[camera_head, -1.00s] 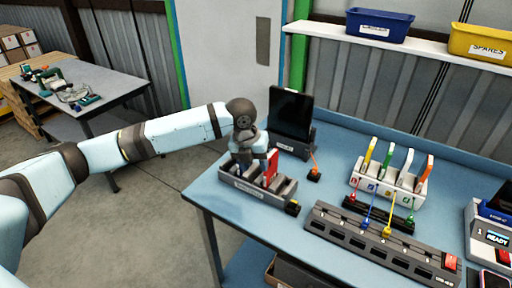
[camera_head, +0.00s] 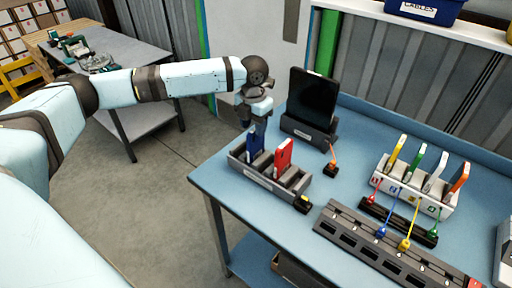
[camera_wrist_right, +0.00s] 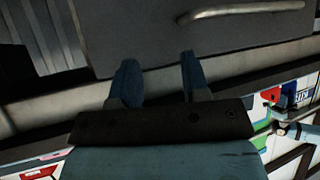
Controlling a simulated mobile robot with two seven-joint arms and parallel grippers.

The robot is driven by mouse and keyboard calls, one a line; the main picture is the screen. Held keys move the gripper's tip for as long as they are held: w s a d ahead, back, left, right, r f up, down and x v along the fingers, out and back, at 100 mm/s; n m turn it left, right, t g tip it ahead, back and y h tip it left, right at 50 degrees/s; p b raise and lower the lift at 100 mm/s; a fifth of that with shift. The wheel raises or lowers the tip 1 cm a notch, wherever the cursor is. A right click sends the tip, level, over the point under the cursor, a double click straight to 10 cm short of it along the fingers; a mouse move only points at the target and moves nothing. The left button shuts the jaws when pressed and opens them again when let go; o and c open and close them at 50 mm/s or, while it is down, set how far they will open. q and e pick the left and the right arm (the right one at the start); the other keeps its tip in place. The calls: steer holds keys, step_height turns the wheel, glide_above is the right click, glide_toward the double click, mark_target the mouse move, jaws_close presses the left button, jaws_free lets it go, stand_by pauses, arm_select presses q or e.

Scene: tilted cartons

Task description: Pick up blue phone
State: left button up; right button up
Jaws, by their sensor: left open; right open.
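The blue phone (camera_head: 255,142) stands upright in the left part of a grey slotted holder (camera_head: 262,182) on the blue table. A red phone (camera_head: 283,154) stands beside it in the same holder. My left gripper (camera_head: 260,122) is open just above the blue phone, pointing down, with its fingertips close to the phone's top; whether they touch it I cannot tell. My right gripper (camera_wrist_right: 160,75) is open and empty in the right wrist view, with its two fingers apart; it is not in the head view.
A dark tablet (camera_head: 312,98) stands in a dock behind the holder. A white rack (camera_head: 415,190) of coloured devices and a long grey slotted strip (camera_head: 370,250) lie to the right. A small plug (camera_head: 331,169) stands between. The table's left edge is close to the holder.

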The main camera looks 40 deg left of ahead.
mark_target(255, 139)
arm_select(q)
steer(key=f, duration=0.5)
steer(key=shift+d+f+p, duration=0.15)
steer(key=shift+d+p, duration=0.15)
jaws_close()
